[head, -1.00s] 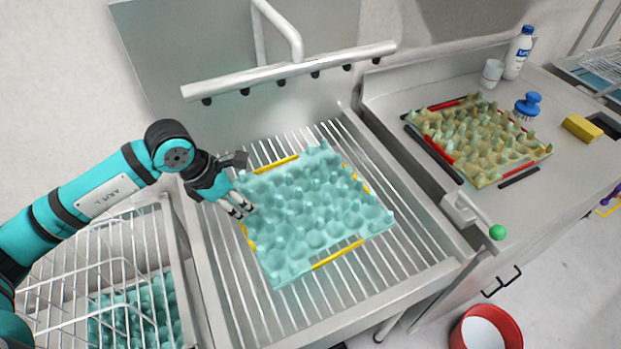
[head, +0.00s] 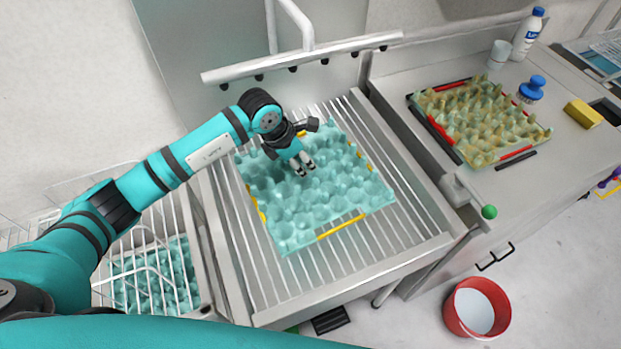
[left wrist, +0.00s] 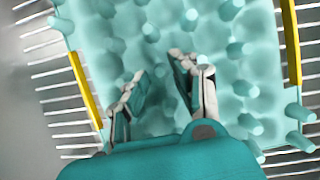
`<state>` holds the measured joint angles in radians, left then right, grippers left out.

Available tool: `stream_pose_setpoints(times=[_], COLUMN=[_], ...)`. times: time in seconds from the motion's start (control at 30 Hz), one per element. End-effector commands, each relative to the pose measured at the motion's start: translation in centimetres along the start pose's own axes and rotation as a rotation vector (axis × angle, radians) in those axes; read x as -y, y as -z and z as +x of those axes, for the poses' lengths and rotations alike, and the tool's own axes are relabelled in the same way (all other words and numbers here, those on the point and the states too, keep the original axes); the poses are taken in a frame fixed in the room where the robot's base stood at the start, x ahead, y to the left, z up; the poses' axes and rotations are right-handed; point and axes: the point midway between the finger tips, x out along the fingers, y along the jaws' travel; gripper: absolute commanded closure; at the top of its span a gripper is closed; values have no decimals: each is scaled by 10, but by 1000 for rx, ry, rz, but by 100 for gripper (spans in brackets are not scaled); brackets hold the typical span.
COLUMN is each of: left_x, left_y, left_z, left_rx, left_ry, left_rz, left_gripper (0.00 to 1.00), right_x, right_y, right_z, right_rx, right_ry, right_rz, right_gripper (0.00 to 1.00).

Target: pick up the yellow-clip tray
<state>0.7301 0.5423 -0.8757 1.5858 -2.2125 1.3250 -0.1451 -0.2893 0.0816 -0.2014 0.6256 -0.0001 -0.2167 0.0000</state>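The teal egg tray with yellow clips (head: 318,205) lies on the metal bar rack under the spray pipe. Its yellow clips show along its edges, one of them at the near edge (head: 341,226). My left gripper (head: 305,168) is over the far middle part of the tray. In the left wrist view its two fingers (left wrist: 160,85) are apart with only tray surface between them. I cannot tell whether the fingertips touch the tray. My right gripper is not in view.
A yellowish tray with red clips (head: 480,122) lies on the counter at right, near a blue brush (head: 532,88), a yellow sponge (head: 583,113), a cup (head: 500,54) and a bottle (head: 528,35). A wire basket (head: 150,262) holds another teal tray at lower left. A red bucket (head: 462,318) stands on the floor.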

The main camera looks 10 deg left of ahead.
Motion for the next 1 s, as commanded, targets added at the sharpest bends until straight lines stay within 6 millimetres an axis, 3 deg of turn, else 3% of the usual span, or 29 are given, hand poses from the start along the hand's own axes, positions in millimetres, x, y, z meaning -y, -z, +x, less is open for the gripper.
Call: stream_pose_setpoints(times=[0.2,0.43,0.67,1.0], left_x=[0,0,0,0], left_y=[-1,0,0,0], left_z=[24,28,27,27], left_rx=[0,1,1,2], left_ry=[1,-1,-1,-1], left_rz=[-1,1,0,0], left_gripper=[73,73,100,100], right_x=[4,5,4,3], right_y=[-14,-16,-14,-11], right_z=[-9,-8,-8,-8], right_rx=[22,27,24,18], right_ry=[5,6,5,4], right_rz=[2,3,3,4], right_gripper=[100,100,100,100])
